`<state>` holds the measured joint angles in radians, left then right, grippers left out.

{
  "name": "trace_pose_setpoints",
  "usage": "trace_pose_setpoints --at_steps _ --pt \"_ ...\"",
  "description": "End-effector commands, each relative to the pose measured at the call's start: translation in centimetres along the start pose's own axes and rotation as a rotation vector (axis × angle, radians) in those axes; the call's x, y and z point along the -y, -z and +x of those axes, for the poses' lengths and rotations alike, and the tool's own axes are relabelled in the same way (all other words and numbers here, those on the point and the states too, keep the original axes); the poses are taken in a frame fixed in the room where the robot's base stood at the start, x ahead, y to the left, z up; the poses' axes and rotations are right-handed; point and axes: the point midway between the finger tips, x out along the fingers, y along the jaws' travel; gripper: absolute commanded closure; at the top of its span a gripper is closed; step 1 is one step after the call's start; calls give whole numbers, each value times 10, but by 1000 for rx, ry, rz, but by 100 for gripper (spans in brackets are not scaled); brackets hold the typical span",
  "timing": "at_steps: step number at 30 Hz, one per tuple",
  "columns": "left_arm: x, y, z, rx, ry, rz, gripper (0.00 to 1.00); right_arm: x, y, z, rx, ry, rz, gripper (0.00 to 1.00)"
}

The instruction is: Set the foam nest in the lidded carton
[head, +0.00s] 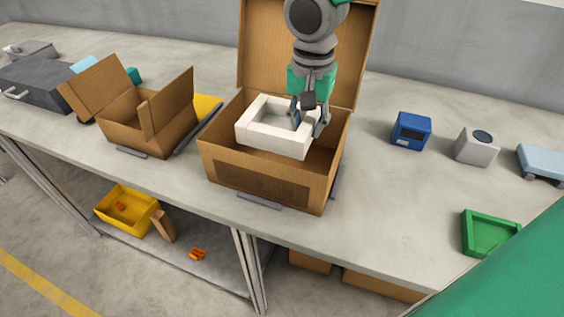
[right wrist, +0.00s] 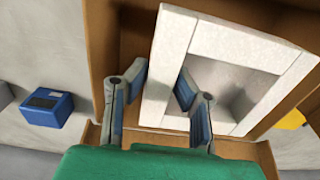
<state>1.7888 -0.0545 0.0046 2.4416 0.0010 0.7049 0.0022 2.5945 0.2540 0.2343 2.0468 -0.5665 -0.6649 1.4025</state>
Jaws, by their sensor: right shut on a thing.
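The foam nest (head: 272,139) is a white rectangular frame with a hollow middle. It is held within the mouth of the lidded carton (head: 262,180), a brown box whose lid (head: 262,55) stands open at the back. My right gripper (head: 309,122) is shut on the right wall of the nest. In the right wrist view the fingers (right wrist: 160,98) straddle one wall of the nest (right wrist: 240,45), with the carton wall (right wrist: 102,40) beside it. The nest looks slightly tilted; whether it touches the carton floor is hidden. My left gripper is not in view.
A smaller open carton (head: 150,120) stands to the left. A blue device (head: 411,131), a grey device (head: 477,147), a pale blue item (head: 541,160) and a green tray (head: 488,233) sit to the right. A yellow bin (head: 128,212) is on the lower shelf.

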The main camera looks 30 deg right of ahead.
Motion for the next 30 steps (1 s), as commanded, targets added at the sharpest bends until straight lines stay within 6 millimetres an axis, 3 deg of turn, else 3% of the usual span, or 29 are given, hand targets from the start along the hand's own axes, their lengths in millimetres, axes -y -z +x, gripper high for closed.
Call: trace_pose_setpoints --at_steps 6,14,19,29,30 --pt "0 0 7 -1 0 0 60 1 -2 42 3 -4 -1 100" --pt "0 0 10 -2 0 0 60 1 -3 64 1 -4 -1 100" --pt "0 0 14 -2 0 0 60 0 -2 90 2 -3 -1 100" --pt "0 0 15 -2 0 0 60 0 -2 94 0 -1 -1 100" --pt "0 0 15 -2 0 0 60 0 -2 95 0 -1 -1 76"
